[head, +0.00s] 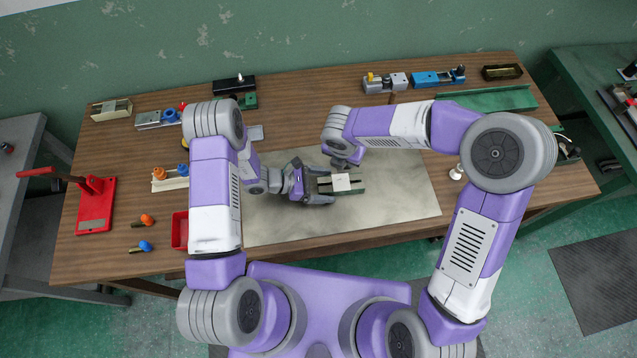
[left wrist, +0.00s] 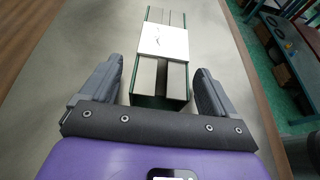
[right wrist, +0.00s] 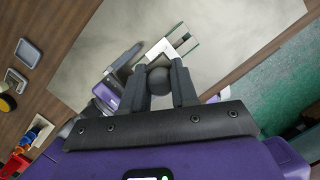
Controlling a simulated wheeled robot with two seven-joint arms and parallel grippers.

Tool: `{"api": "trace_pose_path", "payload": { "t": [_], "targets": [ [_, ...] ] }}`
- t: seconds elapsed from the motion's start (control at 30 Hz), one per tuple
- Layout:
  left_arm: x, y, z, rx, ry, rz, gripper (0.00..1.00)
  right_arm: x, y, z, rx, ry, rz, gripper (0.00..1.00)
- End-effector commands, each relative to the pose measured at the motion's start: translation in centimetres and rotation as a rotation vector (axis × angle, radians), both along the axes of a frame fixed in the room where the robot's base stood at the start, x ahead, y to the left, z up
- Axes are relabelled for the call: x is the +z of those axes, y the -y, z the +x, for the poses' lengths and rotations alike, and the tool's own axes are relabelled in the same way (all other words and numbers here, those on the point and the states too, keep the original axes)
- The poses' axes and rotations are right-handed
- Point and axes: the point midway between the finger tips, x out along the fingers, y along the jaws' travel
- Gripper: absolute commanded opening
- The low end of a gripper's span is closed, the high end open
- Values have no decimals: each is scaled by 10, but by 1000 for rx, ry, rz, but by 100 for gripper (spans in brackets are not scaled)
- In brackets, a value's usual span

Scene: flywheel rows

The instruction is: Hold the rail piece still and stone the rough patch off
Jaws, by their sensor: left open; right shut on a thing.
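The rail piece (head: 352,191) is a short green channel with two pale rails, lying on the grey mat. My left gripper (left wrist: 160,68) is open, one finger on each side of the rail piece's near end, with gaps showing on both sides. My right gripper (right wrist: 158,70) is shut on a dark round knob (right wrist: 158,81), close to the rail piece.
The grey mat (head: 405,200) is clear to the right. A red toggle press (head: 95,205), orange and blue knobbed parts and a red bin (head: 180,230) stand at the left. A long green channel (head: 490,98) and small fixtures line the back.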

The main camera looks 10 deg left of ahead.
Motion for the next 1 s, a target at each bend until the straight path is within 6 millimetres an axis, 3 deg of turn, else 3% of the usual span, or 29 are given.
{"api": "trace_pose_path", "payload": {
  "t": [0.17,0.67,0.7,0.8,1.0],
  "targets": [
    [0,0,0,0,0,0,88,0,0,0,0,0,0,4],
    [0,0,0,0,-1,0,11,0,0,0,0,0,0,4],
    [0,0,0,0,-1,0,58,0,0,0,0,0,0,4],
    [0,0,0,0,-1,0,42,0,0,0,0,0,0,4],
    [0,0,0,0,-1,0,42,0,0,0,0,0,0,4]
  ]
}}
